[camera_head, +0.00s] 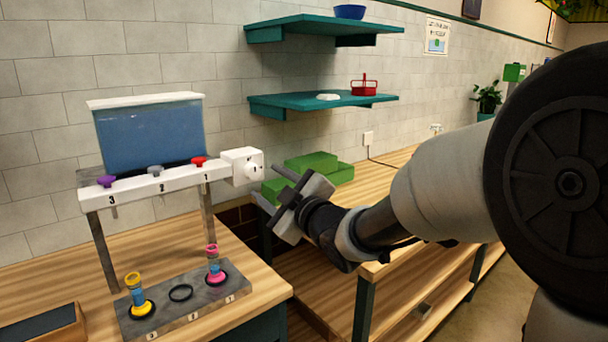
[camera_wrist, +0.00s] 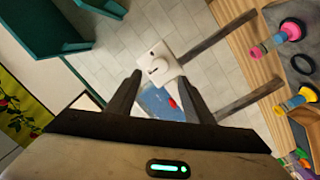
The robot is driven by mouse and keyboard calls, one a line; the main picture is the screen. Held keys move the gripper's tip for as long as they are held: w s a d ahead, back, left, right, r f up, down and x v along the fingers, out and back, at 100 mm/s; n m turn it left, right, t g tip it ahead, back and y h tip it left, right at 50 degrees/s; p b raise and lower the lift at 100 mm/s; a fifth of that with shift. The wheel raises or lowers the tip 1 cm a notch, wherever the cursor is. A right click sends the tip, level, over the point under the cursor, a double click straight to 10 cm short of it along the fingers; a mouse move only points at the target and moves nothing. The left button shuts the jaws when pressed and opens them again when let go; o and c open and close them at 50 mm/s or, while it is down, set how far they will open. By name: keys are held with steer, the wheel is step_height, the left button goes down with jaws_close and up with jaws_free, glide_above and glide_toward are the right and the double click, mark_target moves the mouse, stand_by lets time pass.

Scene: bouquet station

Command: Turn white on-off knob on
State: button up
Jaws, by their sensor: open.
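The white on-off knob (camera_head: 252,171) is on the right side of a white box (camera_head: 236,158) at the right end of the water dispenser. In the wrist view the knob (camera_wrist: 157,68) sits on the box's white face, ahead of the fingertips and between their lines. My gripper (camera_head: 285,188) is open and empty, just right of the knob with a gap between them. Its two dark fingers (camera_wrist: 165,88) show apart in the wrist view.
The dispenser's tank (camera_head: 150,135) has purple, grey and red valves below it. A numbered base (camera_head: 185,300) holds two vials (camera_head: 137,290) on the wooden table. Green blocks (camera_head: 312,170) lie behind my gripper. Teal shelves (camera_head: 320,101) hang above.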

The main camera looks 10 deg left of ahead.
mark_target(254, 173)
steer(key=x, duration=0.6)
steer(key=shift+w+a, duration=0.25)
steer(key=shift+w, duration=0.05)
steer(key=c, duration=1)
